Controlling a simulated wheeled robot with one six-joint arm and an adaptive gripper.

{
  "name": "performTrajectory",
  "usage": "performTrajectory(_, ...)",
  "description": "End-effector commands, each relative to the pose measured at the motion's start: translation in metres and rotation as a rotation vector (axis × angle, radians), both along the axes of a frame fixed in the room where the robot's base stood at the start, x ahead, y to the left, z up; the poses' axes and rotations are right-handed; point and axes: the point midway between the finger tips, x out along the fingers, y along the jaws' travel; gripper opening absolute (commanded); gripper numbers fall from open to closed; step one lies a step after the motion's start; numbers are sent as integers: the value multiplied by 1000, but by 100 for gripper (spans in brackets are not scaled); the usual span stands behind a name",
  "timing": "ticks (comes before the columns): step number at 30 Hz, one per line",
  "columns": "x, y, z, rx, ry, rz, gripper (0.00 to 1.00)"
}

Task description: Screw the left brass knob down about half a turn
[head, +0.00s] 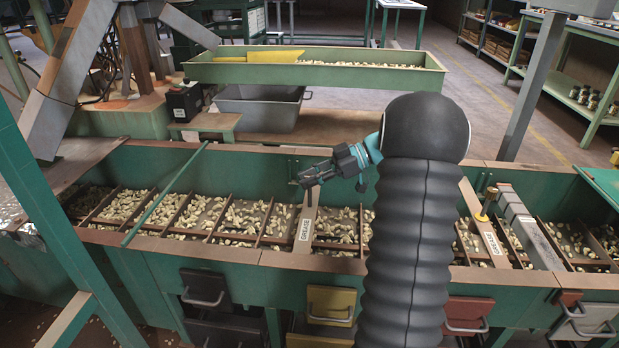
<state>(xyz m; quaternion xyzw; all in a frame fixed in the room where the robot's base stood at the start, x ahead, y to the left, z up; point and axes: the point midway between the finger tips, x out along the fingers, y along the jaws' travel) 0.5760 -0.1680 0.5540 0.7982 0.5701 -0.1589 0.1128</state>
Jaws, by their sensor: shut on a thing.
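My gripper (310,178) is above the left label plank (306,226) that crosses the long green hopper. It comes in from the right, closed around the spot at the plank's far end. The left brass knob is hidden between the fingers; I cannot make out its edge or its turn angle. A second brass knob (487,207) stands upright on the right label plank (486,236), apart from my gripper.
The green hopper (230,258) has divided compartments of nuts on both sides of the plank. A grey bar (527,228) lies beside the right plank. A green tray (300,72) stands behind. A slanted green rod (165,192) crosses the left compartments.

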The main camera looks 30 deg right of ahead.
Motion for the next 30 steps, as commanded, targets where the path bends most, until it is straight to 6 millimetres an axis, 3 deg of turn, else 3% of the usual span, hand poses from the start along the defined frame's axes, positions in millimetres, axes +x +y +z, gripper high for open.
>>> performTrajectory(11,0,-1,-1,-2,-3,-111,0)
performTrajectory(30,-1,1,1,0,-2,-683,0)
